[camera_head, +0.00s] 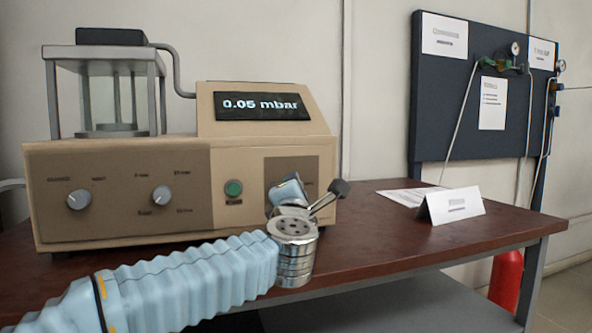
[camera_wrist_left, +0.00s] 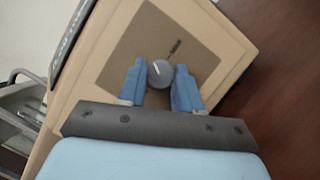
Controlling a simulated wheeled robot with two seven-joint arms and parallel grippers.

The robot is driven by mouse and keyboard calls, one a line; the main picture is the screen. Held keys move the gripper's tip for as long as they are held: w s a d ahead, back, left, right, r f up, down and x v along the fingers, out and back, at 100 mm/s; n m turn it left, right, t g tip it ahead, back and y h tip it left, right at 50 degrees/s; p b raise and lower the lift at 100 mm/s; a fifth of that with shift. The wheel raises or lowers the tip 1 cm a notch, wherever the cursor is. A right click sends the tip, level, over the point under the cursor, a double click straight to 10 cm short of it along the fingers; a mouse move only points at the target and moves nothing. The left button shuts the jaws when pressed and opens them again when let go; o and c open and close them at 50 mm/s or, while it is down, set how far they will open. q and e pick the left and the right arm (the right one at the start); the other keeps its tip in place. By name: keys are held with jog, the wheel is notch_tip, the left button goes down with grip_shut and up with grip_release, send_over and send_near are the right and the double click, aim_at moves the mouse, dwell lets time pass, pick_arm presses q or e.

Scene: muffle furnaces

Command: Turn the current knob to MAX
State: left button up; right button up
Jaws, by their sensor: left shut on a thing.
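The beige coating machine (camera_head: 120,235) stands on the table with its display reading 0.05 mbar. In the left wrist view a round grey knob (camera_wrist_left: 160,74) with a pale pointer line sits on a brown panel. My left gripper (camera_head: 289,190) is at the machine's right-hand panel, and its blue fingers (camera_wrist_left: 161,85) are closed on the knob's two sides. In the head view the gripper hides the knob. My right gripper is not in view.
Two other knobs (camera_head: 79,200) (camera_head: 162,196) and a green button (camera_head: 233,188) are on the machine's front. A folded card (camera_head: 452,206) and paper lie to the right on the brown table (camera_head: 390,237). A dark gas panel (camera_head: 450,110) stands behind.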

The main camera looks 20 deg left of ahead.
pick_arm(q)
jog(key=shift+d+r+m+g+h+p, duration=0.15)
jog(key=shift+m+g+p, duration=0.55)
jog(key=shift+m+p, duration=1.1)
jog(key=shift+a+m+g+h+p, duration=0.1)
jog(key=shift+m+g+p, duration=0.6)
jog(key=shift+m+p, duration=1.15)
jog(key=shift+d+r+m+g+h+p, duration=0.15)
jog(key=shift+m+g+p, duration=0.55)
jog(key=shift+m+p, duration=1.1)
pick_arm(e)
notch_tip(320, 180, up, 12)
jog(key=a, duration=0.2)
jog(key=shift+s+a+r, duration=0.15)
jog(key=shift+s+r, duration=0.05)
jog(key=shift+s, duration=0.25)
pick_arm(q)
jog(key=shift+a+f, duration=0.1)
jog(key=shift+f, duration=0.05)
jog(key=o, duration=1)
jog(key=shift+o, duration=0.2)
jog(key=v, duration=1.3)
jog(key=shift+s, duration=0.35)
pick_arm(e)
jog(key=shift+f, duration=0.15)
